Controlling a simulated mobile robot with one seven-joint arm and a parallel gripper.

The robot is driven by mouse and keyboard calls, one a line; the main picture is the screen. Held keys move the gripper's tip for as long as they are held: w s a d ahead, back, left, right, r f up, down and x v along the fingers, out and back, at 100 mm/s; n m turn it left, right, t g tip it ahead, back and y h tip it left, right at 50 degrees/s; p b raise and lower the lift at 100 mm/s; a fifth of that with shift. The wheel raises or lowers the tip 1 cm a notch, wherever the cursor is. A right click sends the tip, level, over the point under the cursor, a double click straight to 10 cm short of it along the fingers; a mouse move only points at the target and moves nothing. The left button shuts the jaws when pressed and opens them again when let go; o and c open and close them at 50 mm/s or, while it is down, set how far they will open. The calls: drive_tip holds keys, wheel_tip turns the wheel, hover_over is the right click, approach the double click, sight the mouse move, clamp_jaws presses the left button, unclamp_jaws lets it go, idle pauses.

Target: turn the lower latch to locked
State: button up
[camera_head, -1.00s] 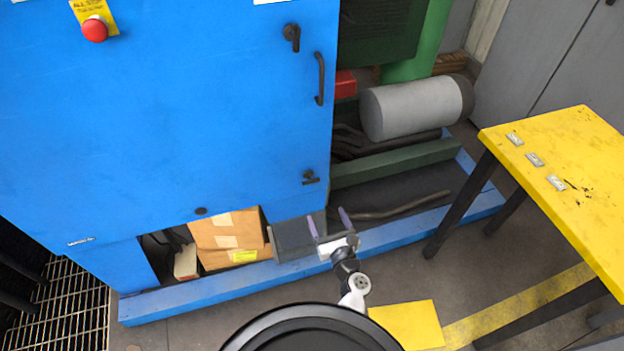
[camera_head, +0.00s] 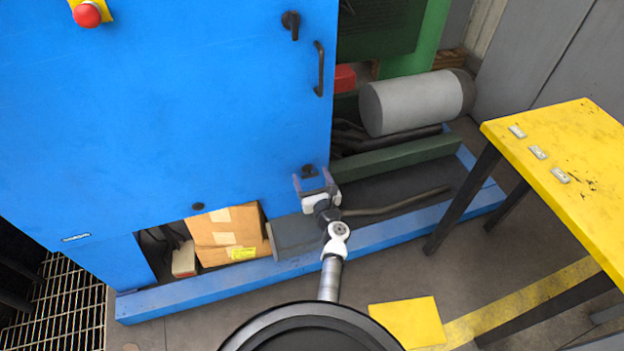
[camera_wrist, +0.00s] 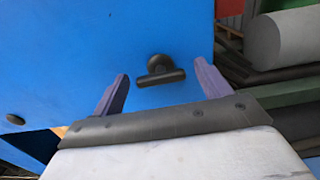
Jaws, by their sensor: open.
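The lower latch (camera_wrist: 160,70) is a small black T-handle on a round boss near the lower right corner of the blue cabinet door (camera_head: 200,120). In the wrist view its bar lies nearly level, slightly tilted. I cannot tell the remaining gap to the door. In the head view my gripper (camera_head: 316,179) partly covers the lower latch (camera_head: 309,170).
An upper latch (camera_head: 291,24) and a door handle (camera_head: 319,68) are higher on the door. A grey cylinder (camera_head: 412,102) lies right of the cabinet. A yellow table (camera_head: 570,150) stands at the right. A cardboard box (camera_head: 225,235) sits under the door.

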drive_tip(key=c, duration=1)
drive_tip(key=shift+n+b, duration=0.3)
drive_tip(key=n+b, duration=0.2)
drive_tip(key=shift+f+n, duration=0.2)
drive_tip(key=shift+n, duration=0.1)
drive_tip(key=shift+a+n+b, duration=0.15)
drive_tip(key=shift+n+b, duration=6)
drive_tip(key=shift+n, duration=1.15)
